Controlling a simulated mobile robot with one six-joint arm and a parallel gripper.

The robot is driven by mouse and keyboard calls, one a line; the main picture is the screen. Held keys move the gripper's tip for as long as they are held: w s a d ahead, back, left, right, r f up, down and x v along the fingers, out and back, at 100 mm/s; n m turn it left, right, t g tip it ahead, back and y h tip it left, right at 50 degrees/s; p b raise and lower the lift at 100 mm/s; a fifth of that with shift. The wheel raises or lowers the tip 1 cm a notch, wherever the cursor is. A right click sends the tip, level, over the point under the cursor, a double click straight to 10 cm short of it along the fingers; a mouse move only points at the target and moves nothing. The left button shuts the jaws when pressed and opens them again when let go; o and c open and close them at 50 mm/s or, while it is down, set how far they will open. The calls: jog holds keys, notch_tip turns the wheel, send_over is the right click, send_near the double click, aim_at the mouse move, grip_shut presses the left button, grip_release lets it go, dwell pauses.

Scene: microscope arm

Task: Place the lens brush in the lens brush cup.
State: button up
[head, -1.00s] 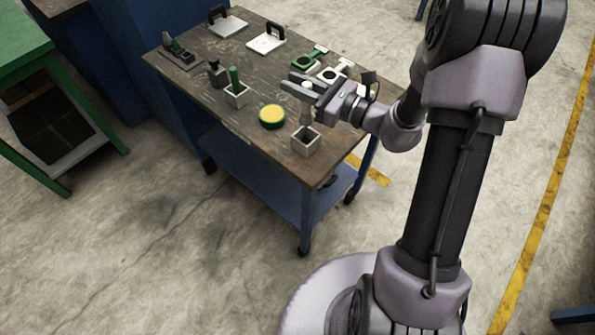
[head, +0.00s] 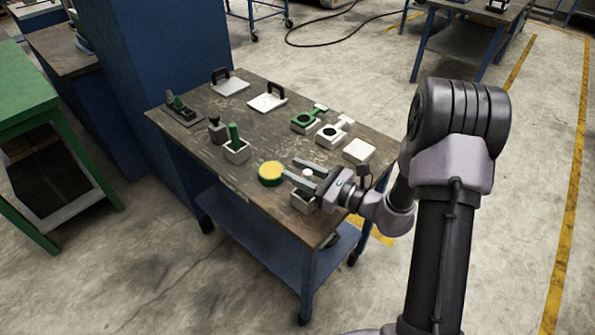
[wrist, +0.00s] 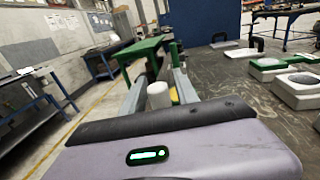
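The lens brush shows as a pale round knob (head: 307,173) between the fingers of my gripper (head: 300,174). In the wrist view its pale handle top (wrist: 158,95) stands upright between the two fingers, with a narrow gap beside it, so my gripper looks slightly open around it. The square lens brush cup (head: 303,203) is directly below my gripper near the table's front edge, partly covered by the lower finger. The lower part of the brush is hidden by the fingers and appears to be within the cup.
A yellow-topped round tin (head: 271,173) sits just left of my gripper. A second cup (head: 237,152) with a green handle stands farther left. Green and pale holders (head: 305,122) and a white block (head: 358,150) lie behind. The table's front edge is close.

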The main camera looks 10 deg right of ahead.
jog(key=shift+r, duration=0.2)
jog(key=p+v, duration=0.3)
jog(key=v, duration=0.9)
jog(key=s+a+r+n+g+h, duration=0.2)
jog(key=s+a+r+n+g, duration=0.35)
jog(key=s+a+n, duration=0.2)
jog(key=s+a+r+n+g+h, duration=0.2)
jog(key=s+a+r+n+g, duration=0.2)
jog(key=s+a+n+g, duration=0.3)
jog(key=s+d+r+n+t+h, duration=0.4)
jog(key=r+n+t+h, duration=0.1)
jog(key=n, duration=0.3)
jog(key=shift+r+h, duration=0.45)
jog(key=shift+h, duration=0.45)
